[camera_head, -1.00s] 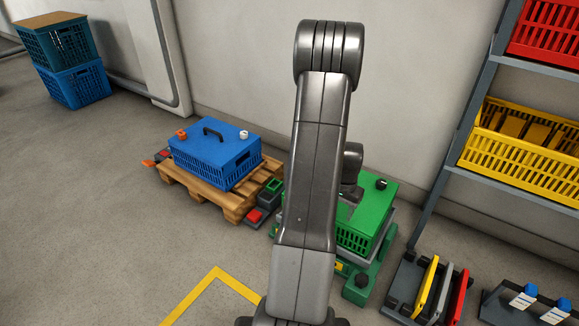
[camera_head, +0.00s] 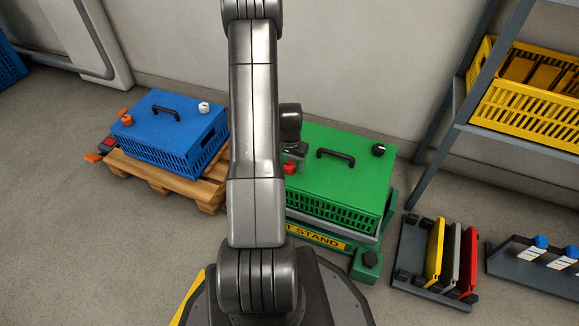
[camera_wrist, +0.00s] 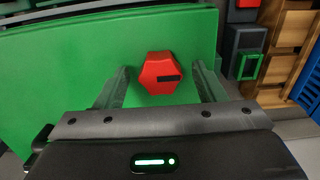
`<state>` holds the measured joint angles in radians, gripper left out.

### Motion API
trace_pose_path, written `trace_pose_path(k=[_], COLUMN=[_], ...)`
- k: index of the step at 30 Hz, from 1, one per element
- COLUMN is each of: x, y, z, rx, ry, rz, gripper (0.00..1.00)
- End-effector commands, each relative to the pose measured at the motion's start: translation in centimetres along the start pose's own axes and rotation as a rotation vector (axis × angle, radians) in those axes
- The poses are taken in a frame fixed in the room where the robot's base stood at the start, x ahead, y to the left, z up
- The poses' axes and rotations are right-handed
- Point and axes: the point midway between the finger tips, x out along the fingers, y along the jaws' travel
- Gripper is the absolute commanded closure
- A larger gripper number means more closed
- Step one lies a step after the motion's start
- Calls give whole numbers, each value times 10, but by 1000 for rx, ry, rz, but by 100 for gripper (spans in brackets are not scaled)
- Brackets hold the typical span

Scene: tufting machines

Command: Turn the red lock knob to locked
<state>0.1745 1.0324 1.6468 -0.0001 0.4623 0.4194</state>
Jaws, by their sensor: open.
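The red lock knob (camera_wrist: 157,74) is a hexagonal knob with a dark slot mark, on top of the green lidded crate (camera_wrist: 70,60). In the wrist view it lies between and just beyond the fingers of my open gripper (camera_wrist: 160,88), one finger to each side, with no contact that I can make out. In the head view the red knob (camera_head: 290,167) shows at the left end of the green lid (camera_head: 335,178), partly covered by my gripper (camera_head: 296,150) and arm. The slot mark points to the right in the wrist view.
The green crate has a black handle (camera_head: 335,154) and a black knob (camera_head: 379,150), and sits on a green stand (camera_head: 366,262). A blue crate (camera_head: 165,140) on a pallet (camera_head: 190,187) is to the left. A shelf with a yellow bin (camera_head: 520,105) is at right.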

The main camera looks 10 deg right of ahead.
Motion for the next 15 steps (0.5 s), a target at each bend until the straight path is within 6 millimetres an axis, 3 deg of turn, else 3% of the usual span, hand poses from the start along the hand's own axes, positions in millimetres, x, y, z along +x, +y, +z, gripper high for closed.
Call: trace_pose_path(k=[10,15], x=[4,4], y=[0,0], z=[0,0], rx=[0,0], ry=[0,0], rz=[0,0], gripper=[36,70])
